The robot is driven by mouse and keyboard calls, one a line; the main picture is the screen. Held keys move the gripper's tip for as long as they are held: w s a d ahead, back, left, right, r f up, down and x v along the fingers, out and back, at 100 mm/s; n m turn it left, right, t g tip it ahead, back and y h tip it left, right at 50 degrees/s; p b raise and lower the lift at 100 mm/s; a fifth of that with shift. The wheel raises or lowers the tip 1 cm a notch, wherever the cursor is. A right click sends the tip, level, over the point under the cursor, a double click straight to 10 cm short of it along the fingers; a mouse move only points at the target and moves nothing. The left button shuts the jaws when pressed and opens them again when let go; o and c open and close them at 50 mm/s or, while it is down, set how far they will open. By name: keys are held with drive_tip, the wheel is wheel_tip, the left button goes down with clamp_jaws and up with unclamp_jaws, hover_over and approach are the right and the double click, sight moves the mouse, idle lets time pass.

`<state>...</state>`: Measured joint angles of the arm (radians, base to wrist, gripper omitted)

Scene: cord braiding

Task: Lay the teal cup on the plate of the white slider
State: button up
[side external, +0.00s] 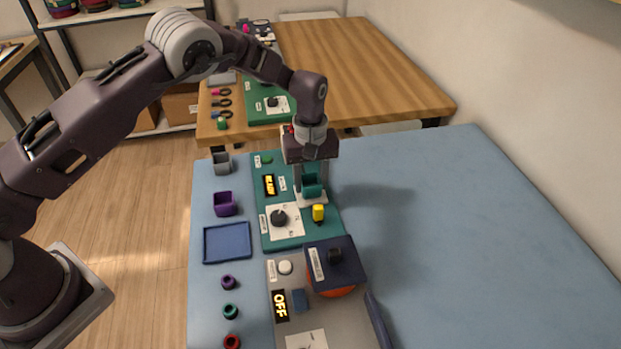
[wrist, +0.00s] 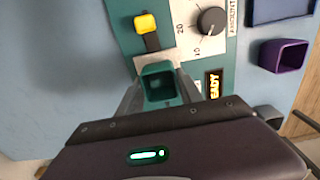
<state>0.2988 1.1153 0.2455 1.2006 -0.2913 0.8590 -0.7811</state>
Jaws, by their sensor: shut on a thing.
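The teal cup (side external: 312,181) is between the fingers of my gripper (side external: 311,188), over the right part of the green panel (side external: 291,240). In the wrist view the cup (wrist: 160,86) shows its open square mouth, with a finger of my gripper (wrist: 160,92) on each side. My gripper is shut on it. A pale plate (side external: 313,198) lies directly under the cup, behind a yellow knob (side external: 318,212); the plate also shows in the wrist view (wrist: 146,62). I cannot tell whether the cup's base touches the plate.
A purple cup (side external: 225,203), a grey cup (side external: 222,163) and a blue tray (side external: 227,243) stand left of the panel. A black dial (side external: 279,219) and a lit display reading READY (side external: 269,185) are on it. A grey panel (side external: 290,328) lies in front. The blue table's right side is clear.

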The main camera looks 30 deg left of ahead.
drive_tip(key=shift+f, duration=0.3)
idle(0.6)
drive_tip(key=o, duration=1.4)
drive_tip(key=shift+r, duration=0.1)
wheel_tip(320, 180, up, 19)
drive_tip(key=s+a, duration=0.2)
drive_tip(key=s, duration=0.1)
drive_tip(key=s+a+r+m+t+h, duration=0.1)
drive_tip(key=s+a+r+m+t, duration=0.2)
drive_tip(key=s+r, duration=0.7)
drive_tip(key=s+a+m+t, duration=0.1)
drive_tip(key=s+m, duration=0.1)
drive_tip(key=s, duration=0.5)
drive_tip(key=s+a+m, duration=0.2)
drive_tip(key=s, duration=0.6)
drive_tip(key=s+a+m+t+y, duration=0.1)
drive_tip(key=s+m, duration=0.1)
drive_tip(key=s, duration=0.5)
drive_tip(key=shift+s+a+r+t, duration=0.15)
drive_tip(key=shift+s+r+t, duration=0.05)
drive_tip(key=shift+s+t, duration=0.15)
